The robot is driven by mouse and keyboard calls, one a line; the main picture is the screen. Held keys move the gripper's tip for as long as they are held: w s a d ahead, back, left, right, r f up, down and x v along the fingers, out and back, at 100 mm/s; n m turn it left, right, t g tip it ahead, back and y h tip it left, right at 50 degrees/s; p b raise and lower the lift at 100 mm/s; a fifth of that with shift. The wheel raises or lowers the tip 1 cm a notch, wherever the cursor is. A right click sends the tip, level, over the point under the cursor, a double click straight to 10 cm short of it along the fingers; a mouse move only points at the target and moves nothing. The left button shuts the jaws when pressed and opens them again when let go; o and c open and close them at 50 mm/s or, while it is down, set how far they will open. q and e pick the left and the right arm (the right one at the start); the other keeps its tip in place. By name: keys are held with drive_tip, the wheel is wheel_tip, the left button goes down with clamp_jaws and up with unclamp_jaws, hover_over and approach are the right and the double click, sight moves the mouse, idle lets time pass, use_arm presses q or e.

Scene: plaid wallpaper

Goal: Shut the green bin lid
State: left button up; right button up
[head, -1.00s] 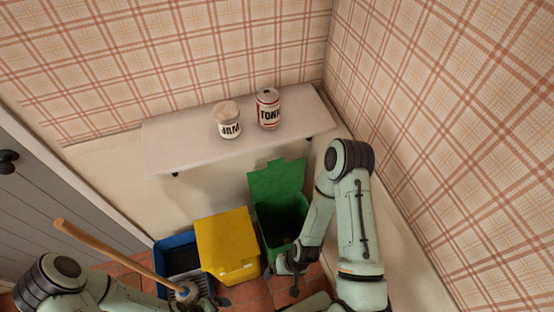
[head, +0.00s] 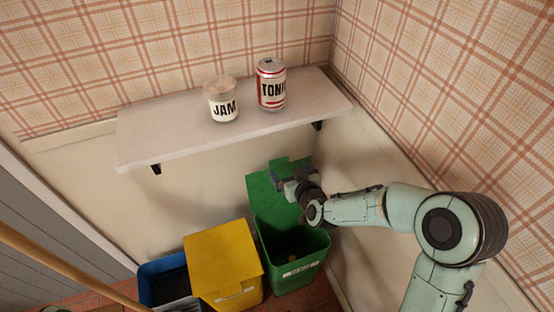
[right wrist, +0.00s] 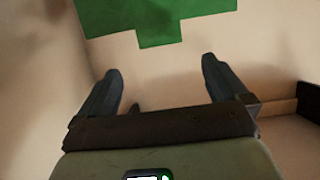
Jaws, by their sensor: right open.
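The green bin (head: 296,270) stands on the floor at the right end of a row of bins, its inside showing. Its green lid (head: 268,205) is open, tilted up at the back towards the wall. My right gripper (head: 286,178) is open and empty, in front of the upper part of the lid in the head view. In the right wrist view the lid's tabbed edge (right wrist: 160,28) lies beyond the two spread fingers (right wrist: 162,70); a gap shows between them. My left gripper is out of view.
A yellow bin (head: 222,262) with its lid down stands left of the green one, then an open blue bin (head: 163,282). A shelf (head: 175,138) above holds a jam jar (head: 221,101) and a tonic can (head: 271,86). A wooden stick (head: 70,275) crosses the lower left.

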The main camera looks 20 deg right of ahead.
sight(279, 159)
drive_tip(key=x, duration=1.1)
drive_tip(key=shift+w+f+b, duration=0.25)
drive_tip(key=shift+w+b, duration=0.05)
drive_tip(key=shift+b, duration=0.05)
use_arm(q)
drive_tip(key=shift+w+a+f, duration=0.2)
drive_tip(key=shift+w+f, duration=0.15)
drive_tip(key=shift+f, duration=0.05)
